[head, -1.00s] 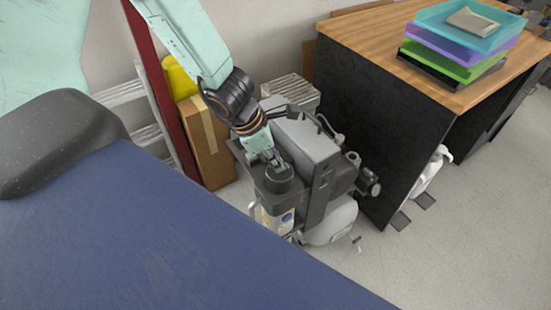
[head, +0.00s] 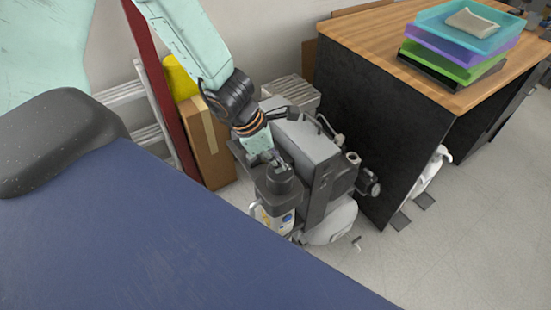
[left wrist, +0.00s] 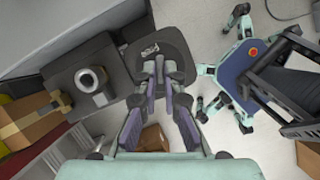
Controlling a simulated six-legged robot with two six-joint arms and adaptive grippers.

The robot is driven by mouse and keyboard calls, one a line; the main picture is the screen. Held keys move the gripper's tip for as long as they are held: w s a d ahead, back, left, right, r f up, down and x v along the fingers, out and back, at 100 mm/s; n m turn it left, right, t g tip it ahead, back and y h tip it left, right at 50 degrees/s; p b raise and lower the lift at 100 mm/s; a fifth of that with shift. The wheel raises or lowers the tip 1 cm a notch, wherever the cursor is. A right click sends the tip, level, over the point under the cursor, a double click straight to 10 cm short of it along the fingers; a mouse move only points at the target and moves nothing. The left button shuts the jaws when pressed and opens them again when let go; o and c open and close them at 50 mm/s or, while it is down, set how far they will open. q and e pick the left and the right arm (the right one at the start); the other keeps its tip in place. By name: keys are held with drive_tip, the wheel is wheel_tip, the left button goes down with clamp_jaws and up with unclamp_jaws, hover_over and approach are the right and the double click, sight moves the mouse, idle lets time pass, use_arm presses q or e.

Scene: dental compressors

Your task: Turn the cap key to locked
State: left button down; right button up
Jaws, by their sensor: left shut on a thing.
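The grey dental compressor (head: 305,150) stands on the floor beside the black desk. The key itself is hidden by the fingers. In the left wrist view, the fingers (left wrist: 160,68) are close together over a dark lid (left wrist: 165,45) with pale markings. I cannot read the key's lock position. My right gripper is out of view.
A black desk (head: 375,120) with stacked trays (head: 455,45) stands right of the compressor. A cardboard box (head: 208,145) and a red panel (head: 165,100) stand behind left. A blue surface (head: 130,230) fills the lower left. Open floor lies at lower right.

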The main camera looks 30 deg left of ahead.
use_arm(q)
drive_tip(key=shift+p, duration=0.45)
idle(1.1)
drive_tip(key=c, duration=1.5)
unclamp_jaws()
drive_tip(key=shift+o, duration=0.2)
